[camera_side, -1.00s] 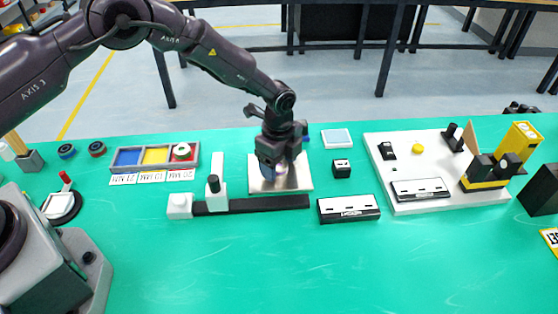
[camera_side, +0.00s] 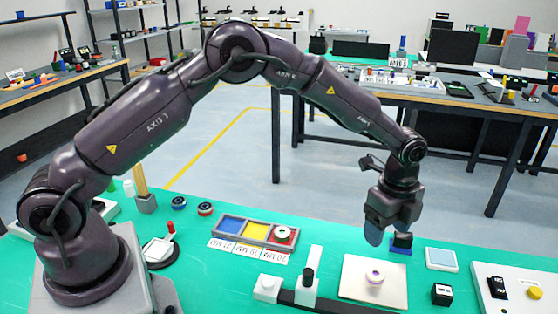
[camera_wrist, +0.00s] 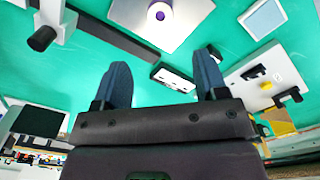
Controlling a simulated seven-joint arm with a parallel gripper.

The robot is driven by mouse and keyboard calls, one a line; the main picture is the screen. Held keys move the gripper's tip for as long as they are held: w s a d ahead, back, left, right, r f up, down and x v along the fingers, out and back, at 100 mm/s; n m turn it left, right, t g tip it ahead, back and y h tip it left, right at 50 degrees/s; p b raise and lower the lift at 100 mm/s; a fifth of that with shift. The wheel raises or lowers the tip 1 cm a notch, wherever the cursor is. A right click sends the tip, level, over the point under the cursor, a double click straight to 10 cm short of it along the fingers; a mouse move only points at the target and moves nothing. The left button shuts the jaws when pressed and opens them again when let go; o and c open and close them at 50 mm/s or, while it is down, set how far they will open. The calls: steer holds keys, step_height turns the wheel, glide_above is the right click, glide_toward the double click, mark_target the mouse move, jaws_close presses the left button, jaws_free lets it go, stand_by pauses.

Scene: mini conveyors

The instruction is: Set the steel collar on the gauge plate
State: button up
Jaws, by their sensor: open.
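The gauge plate (camera_side: 357,283) is a pale, flat metal square on the green bench; it also shows at the top of the wrist view (camera_wrist: 184,26). A small pale ring with a purple centre, which looks like the steel collar (camera_side: 374,281), lies flat near the middle of the plate. In the wrist view the collar (camera_wrist: 152,15) is at the top edge, partly cut off. My gripper (camera_side: 388,232) is above and apart from the plate and collar.
A tray (camera_side: 244,222) with blue, yellow and red compartments stands left of the plate; a whitish ring (camera_side: 282,234) sits in the red one. A black rail with a white slide (camera_side: 307,287) lies in front left. A white fixture board (camera_side: 513,302) is at right.

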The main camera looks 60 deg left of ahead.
steer(key=s+a+r+n+t, duration=0.1)
steer(key=s+a+r+n, duration=0.25)
steer(key=r, duration=0.35)
steer(key=s+a+r+n+t, duration=0.1)
steer(key=s+a+r+n, duration=0.1)
steer(key=s+r, duration=0.35)
steer(key=s+a+r+n+t, duration=0.1)
steer(key=s+a+r+n, duration=0.2)
steer(key=r, duration=0.4)
steer(key=s+a+r+n+t, duration=0.1)
steer(key=s+n, duration=0.3)
steer(key=s, duration=0.5)
steer(key=s+a+r+n+t, duration=0.1)
steer(key=s+a+n, duration=0.2)
steer(key=s+n, duration=0.2)
steer(key=s, duration=0.3)
steer(key=shift+s+a+t, duration=0.2)
steer(key=shift+s+t, duration=0.1)
steer(key=shift+s, duration=0.05)
